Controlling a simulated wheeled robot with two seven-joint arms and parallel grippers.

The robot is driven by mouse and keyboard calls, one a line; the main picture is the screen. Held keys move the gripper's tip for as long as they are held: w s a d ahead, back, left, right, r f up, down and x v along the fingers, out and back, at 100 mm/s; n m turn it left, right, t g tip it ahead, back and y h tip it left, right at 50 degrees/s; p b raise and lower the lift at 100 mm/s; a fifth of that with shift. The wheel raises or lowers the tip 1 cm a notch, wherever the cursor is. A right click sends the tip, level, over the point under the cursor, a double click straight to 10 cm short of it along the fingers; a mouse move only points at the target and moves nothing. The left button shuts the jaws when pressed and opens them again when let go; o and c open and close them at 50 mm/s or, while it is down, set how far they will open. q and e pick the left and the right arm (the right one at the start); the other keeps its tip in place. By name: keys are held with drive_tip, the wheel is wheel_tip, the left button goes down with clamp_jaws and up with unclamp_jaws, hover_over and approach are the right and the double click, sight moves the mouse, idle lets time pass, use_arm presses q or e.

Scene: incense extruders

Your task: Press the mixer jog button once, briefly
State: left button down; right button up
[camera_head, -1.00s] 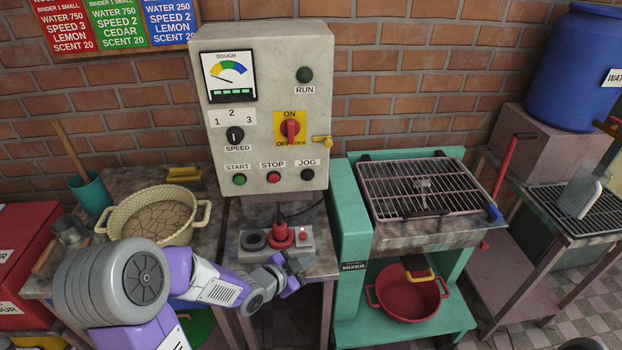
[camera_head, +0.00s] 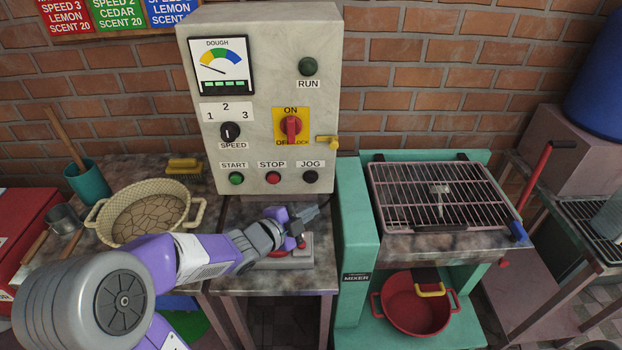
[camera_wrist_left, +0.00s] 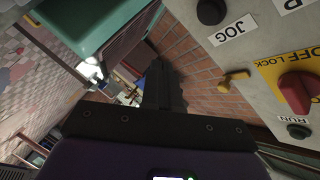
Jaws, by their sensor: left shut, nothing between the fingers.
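The mixer jog button is a round black button (camera_head: 311,177) under the JOG label, at the lower right of the grey control panel (camera_head: 262,130). It also shows in the left wrist view (camera_wrist_left: 211,11), at the top right next to its label. My left gripper (camera_head: 324,203) is shut and empty, a little below the jog button and in front of the panel's lower right edge. In the left wrist view its dark closed fingers (camera_wrist_left: 162,85) point past the panel and are apart from the button. My right gripper is not in view.
The red STOP button (camera_head: 273,178) and green START button (camera_head: 236,179) sit left of JOG. A yellow lock tab (camera_head: 327,142) sticks out above. A red plug base (camera_head: 290,252) lies below my gripper. The teal mixer stand (camera_head: 354,220) is close on the right.

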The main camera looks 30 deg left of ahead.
sight(311, 178)
use_arm(q)
drive_tip(key=w+a+p, duration=0.1)
drive_tip(key=w+a, duration=0.3)
drive_tip(key=w, duration=0.2)
drive_tip(key=shift+w+p, duration=0.25)
drive_tip(key=shift+p, duration=0.05)
idle(1.8)
drive_tip(key=shift+w+a, duration=0.15)
drive_tip(key=shift+w, duration=0.2)
drive_tip(key=shift+w+a, duration=0.3)
drive_tip(key=shift+w, duration=0.1)
idle(2.1)
drive_tip(key=shift+s+d+b, duration=0.3)
drive_tip(key=shift+s+d, duration=0.2)
drive_tip(key=shift+s, duration=0.3)
